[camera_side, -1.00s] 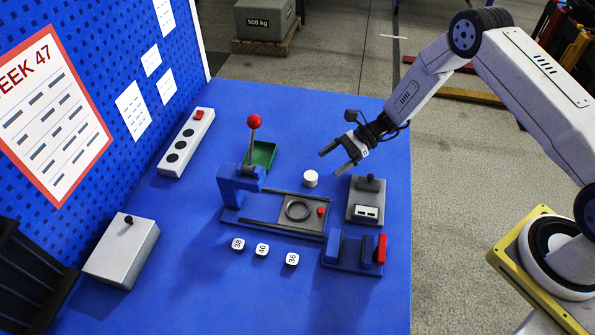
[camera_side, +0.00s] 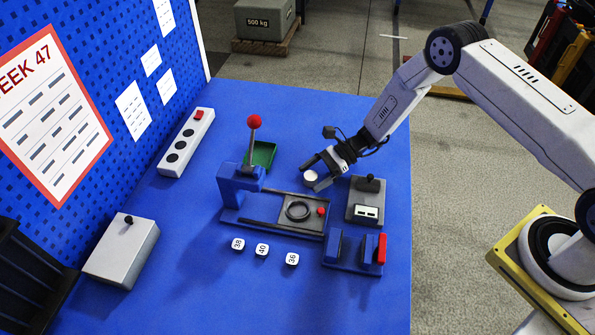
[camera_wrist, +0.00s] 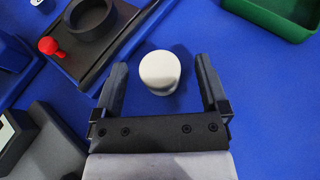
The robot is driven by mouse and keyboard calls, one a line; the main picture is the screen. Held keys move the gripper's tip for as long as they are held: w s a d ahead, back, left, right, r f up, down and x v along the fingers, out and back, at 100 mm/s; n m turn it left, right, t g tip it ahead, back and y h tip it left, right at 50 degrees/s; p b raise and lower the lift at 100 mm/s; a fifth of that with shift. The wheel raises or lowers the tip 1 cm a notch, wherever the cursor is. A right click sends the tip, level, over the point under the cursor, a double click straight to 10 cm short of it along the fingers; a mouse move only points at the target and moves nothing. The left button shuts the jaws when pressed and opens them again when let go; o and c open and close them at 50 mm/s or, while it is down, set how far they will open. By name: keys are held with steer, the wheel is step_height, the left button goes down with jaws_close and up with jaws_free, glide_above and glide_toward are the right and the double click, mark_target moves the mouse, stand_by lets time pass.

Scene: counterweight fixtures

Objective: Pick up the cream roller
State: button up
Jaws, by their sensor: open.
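The cream roller (camera_side: 311,176) is a short pale cylinder standing on the blue table, right of the green tray. It also shows in the wrist view (camera_wrist: 160,71), between and slightly beyond the tips of my fingers. My gripper (camera_side: 312,173) is open, with one finger on either side of the roller in the side view. In the wrist view my gripper (camera_wrist: 160,72) has a clear gap between each finger and the roller. I cannot tell the exact height of the fingertips above the table.
A blue fixture (camera_side: 230,215) with a red-knobbed lever (camera_side: 254,122) and a dark ring (camera_side: 298,211) stands close by. A grey box with a knob (camera_side: 366,201) is near my gripper. The green tray (camera_side: 274,157) lies behind. Small numbered blocks (camera_side: 262,249) sit in front.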

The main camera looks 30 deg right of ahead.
stand_by(0.4)
jaws_close()
steer(key=shift+r, duration=0.15)
steer(key=shift+r, duration=0.7)
steer(key=s+d+r, duration=0.3)
steer(key=s+r, duration=0.8)
steer(key=s, duration=0.2)
steer(key=shift+s+r, duration=0.2)
steer(key=shift+s, duration=0.15)
steer(key=shift+w, duration=0.1)
